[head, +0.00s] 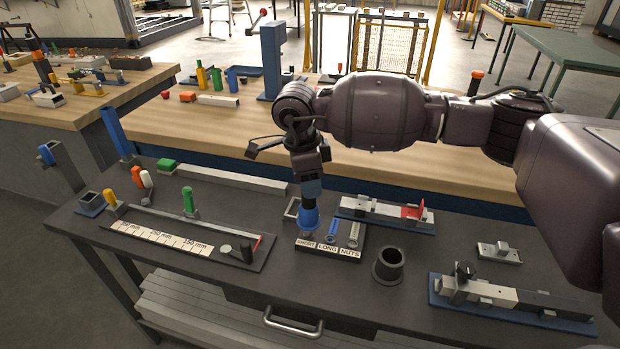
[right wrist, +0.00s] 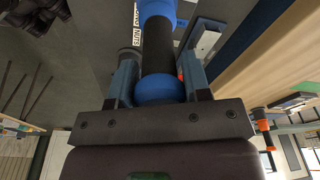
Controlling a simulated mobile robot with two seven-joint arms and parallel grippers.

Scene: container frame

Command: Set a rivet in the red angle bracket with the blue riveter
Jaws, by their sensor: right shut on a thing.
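My right gripper (head: 309,186) points down and is shut on the blue riveter (head: 308,219). The riveter is upright, its lower end at the bin labelled SHORT (head: 305,244); whether it touches anything inside is hidden. In the right wrist view the fingers (right wrist: 160,82) close around the riveter, which shows a blue ball-like end (right wrist: 160,91), a black shaft and a blue far end. The red angle bracket (head: 413,212) stands on a grey and blue fixture (head: 372,211) right of the gripper. My left gripper is not in view.
Bins labelled LONG (head: 332,230) and NUTS (head: 351,234) adjoin the SHORT one. A black cup (head: 388,266) stands to the right. A clamp fixture (head: 510,298) lies at front right. A ruler tray (head: 185,239) and coloured-handled tools (head: 188,199) are at left.

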